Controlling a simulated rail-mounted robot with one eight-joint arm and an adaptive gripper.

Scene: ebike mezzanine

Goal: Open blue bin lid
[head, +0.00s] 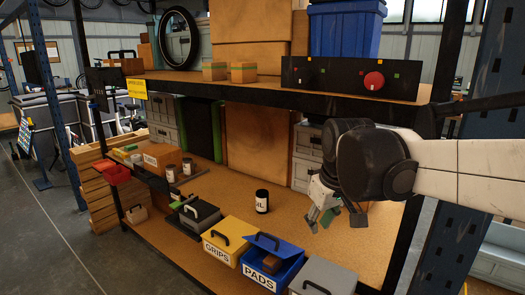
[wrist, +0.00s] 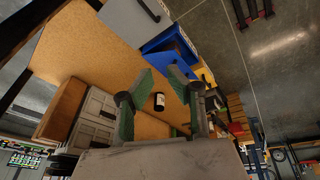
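The blue bin labelled PADS (head: 259,276) sits at the front edge of the lower shelf. Its blue lid (head: 289,243), with a dark handle (head: 268,239), appears at the back of the bin. The bin is at least partly uncovered, with a brown item (head: 272,264) visible inside. The blue bin also shows in the wrist view (wrist: 160,42), above the fingertips. My gripper (head: 321,220) is over the shelf, behind and to the right of the bin, apart from it. In the wrist view my gripper (wrist: 160,72) has its green fingers spread, with nothing between the tips.
A yellow GRIPS bin (head: 216,253) stands left of the blue bin, and a grey bin (head: 325,273) right of it. A black ML canister (head: 262,201) stands behind them. The upper shelf (head: 230,83) and right rack post (head: 455,200) bound the space. The shelf around my gripper is mostly clear.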

